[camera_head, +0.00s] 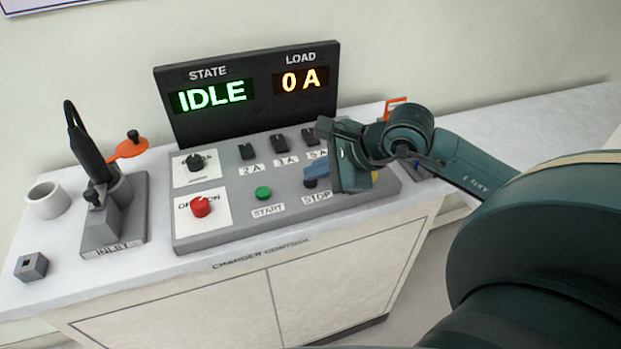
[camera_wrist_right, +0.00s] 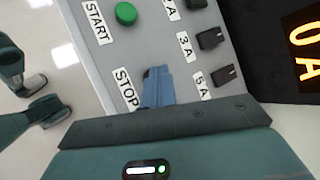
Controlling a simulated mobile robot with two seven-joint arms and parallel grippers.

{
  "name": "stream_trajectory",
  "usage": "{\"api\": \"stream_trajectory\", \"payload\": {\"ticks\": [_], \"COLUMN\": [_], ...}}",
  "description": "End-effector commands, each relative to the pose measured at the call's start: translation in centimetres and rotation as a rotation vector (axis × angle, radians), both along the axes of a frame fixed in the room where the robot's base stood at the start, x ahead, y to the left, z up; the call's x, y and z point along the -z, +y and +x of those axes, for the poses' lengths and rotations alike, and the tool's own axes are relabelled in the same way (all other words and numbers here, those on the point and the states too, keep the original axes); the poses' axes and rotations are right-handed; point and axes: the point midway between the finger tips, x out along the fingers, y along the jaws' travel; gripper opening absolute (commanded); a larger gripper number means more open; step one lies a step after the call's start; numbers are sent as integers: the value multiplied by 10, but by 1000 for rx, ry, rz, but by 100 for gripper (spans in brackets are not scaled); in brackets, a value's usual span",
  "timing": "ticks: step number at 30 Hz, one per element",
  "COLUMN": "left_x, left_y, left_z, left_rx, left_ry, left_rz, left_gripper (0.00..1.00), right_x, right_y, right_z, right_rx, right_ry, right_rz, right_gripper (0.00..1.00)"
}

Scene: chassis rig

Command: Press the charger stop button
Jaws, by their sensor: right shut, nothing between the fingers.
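The charger control panel (camera_head: 240,227) is a grey sloped box on the counter. The STOP label (camera_head: 317,197) is at its front right, and the dark stop button (camera_head: 310,184) shows just above it, partly covered. My right gripper (camera_head: 315,171) is shut and empty, its blue fingertips over the button; I cannot tell whether they touch it. In the wrist view the fingers (camera_wrist_right: 158,84) lie beside the STOP label (camera_wrist_right: 127,89) and hide the button. The green START button (camera_head: 263,193) is to the left. The display (camera_head: 246,92) reads IDLE and 0 A.
Several black switches (camera_head: 248,152) stand behind the buttons. A red knob (camera_head: 201,206) and a black knob (camera_head: 195,162) are on the panel's left. The inlet block (camera_head: 127,225) with a black plug, a white cup (camera_head: 45,201) and a grey block (camera_head: 31,267) stand further left.

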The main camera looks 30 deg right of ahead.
Motion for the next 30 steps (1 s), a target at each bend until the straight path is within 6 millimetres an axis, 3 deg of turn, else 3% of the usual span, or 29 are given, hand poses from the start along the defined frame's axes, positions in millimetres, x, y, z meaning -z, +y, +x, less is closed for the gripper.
{"api": "stream_trajectory", "payload": {"ticks": [30], "left_x": [-8], "left_y": [0], "left_z": [0], "left_rx": [-1], "left_ry": [-2], "left_rz": [0], "left_gripper": [36], "right_x": [-18], "right_y": [0], "right_z": [0], "right_rx": [0], "right_ry": [1], "right_rz": [-1], "right_gripper": [0]}}
